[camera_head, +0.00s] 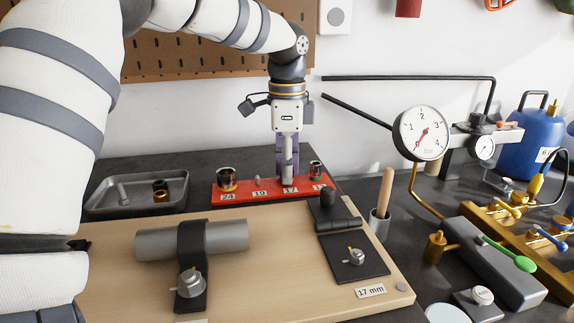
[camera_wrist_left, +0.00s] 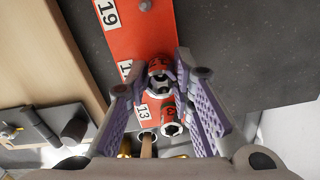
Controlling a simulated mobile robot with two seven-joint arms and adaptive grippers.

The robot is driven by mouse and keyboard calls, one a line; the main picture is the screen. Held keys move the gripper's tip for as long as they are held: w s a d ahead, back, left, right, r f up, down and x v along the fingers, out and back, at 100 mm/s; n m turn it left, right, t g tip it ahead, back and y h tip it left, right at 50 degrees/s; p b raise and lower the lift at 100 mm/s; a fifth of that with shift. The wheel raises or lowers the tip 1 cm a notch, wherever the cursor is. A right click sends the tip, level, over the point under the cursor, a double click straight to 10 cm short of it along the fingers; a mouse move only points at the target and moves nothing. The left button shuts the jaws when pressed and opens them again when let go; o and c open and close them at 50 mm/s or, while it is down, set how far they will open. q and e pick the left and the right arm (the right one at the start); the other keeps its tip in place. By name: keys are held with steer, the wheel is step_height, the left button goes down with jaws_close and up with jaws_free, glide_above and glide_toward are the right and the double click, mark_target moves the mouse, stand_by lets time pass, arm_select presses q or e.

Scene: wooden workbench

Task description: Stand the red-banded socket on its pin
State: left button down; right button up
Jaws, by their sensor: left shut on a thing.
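The red holder (camera_head: 240,190) carries the labels 24, 19, 17 and 13. My left gripper (camera_head: 289,177) points down at the 17 place. In the left wrist view its fingers (camera_wrist_left: 157,70) are shut on the red-banded socket (camera_wrist_left: 160,84), beside the 17 label. The fingers hide most of this socket in the head view; I cannot tell whether it is fully down on its pin. A small socket with a green band (camera_head: 316,170) stands at 13, and it also shows in the left wrist view (camera_wrist_left: 172,122). My right gripper is not in view.
A large dark socket (camera_head: 227,179) stands at 24. The 19 place shows a bare pin (camera_head: 257,182). A grey tray (camera_head: 100,207) at left holds a gold-banded socket (camera_head: 160,190) and a grey piece (camera_head: 123,193). A cup with a wooden handle (camera_head: 380,222) stands right of the holder.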

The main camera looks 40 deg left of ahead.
arm_select(q)
steer(key=shift+f, duration=0.15)
steer(key=c, duration=1.3)
jaws_free()
step_height(320, 180, up, 12)
